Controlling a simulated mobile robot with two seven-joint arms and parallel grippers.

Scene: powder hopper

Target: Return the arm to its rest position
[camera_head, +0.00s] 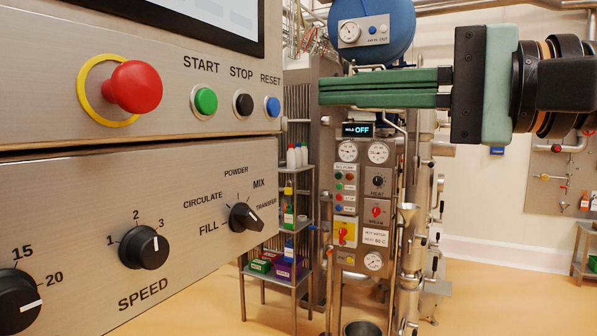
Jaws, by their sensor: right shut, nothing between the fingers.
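My right gripper (322,92) comes in from the right at the top of the view. Its green fingers lie together, pointing left, with nothing between them. It is apart from the control panel (60,220) at the left, with a gap between the fingertips and the panel's right edge. My left gripper does not show.
The panel carries a red emergency button (135,86), a green start button (205,100), a mode knob (245,217) and a speed knob (145,248). Behind stand a shelf (285,280) with bottles, a gauge cabinet (362,200) and a blue tank (385,25). Floor is clear at lower right.

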